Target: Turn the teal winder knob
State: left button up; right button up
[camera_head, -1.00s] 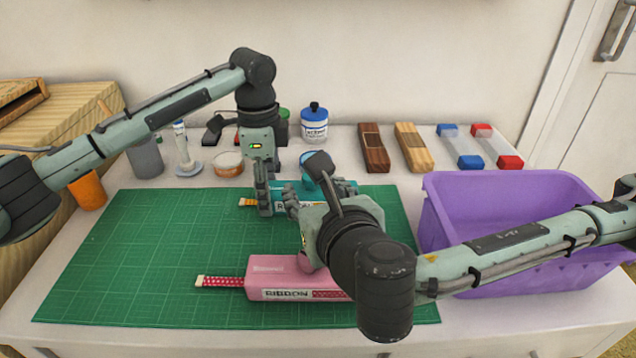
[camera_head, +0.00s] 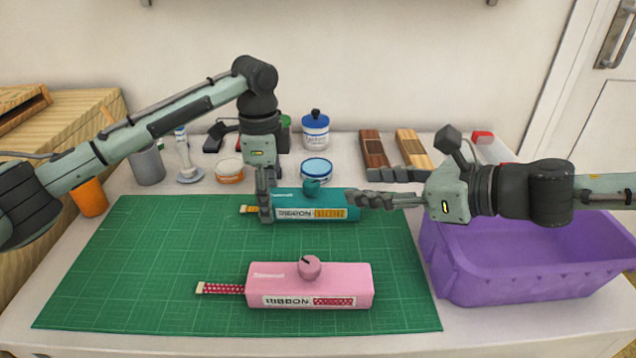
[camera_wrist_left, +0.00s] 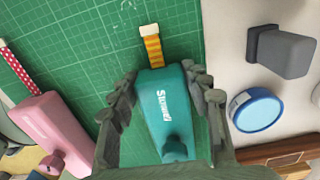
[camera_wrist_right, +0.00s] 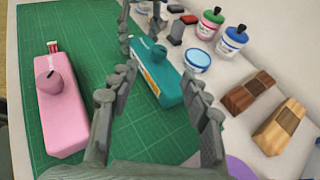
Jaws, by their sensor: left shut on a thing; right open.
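The teal ribbon box (camera_head: 335,205) lies on the green cutting mat (camera_head: 150,240), a yellow-striped ribbon end sticking out at its left. Its teal winder knob (camera_head: 312,186) stands on top and also shows in the right wrist view (camera_wrist_right: 157,55). My left gripper (camera_head: 265,212) points down at the box's left part and is shut on the box, its fingers along both long sides in the left wrist view (camera_wrist_left: 163,78). My right gripper (camera_head: 370,199) is open and empty, pointing left beside the box's right end, apart from the knob.
A pink ribbon box (camera_head: 310,287) with a pink knob lies nearer the front. A purple crate (camera_head: 540,265) stands at right, below my right arm. Ink pots, including a blue-lidded one (camera_head: 316,168), and wooden blocks (camera_head: 374,150) line the back. The mat's left is clear.

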aim_at(313, 184)
jog(key=x, duration=1.1)
jog(key=shift+w+a+f, duration=0.1)
jog(key=shift+a+f, duration=0.05)
jog(key=shift+a, duration=0.05)
grip_shut()
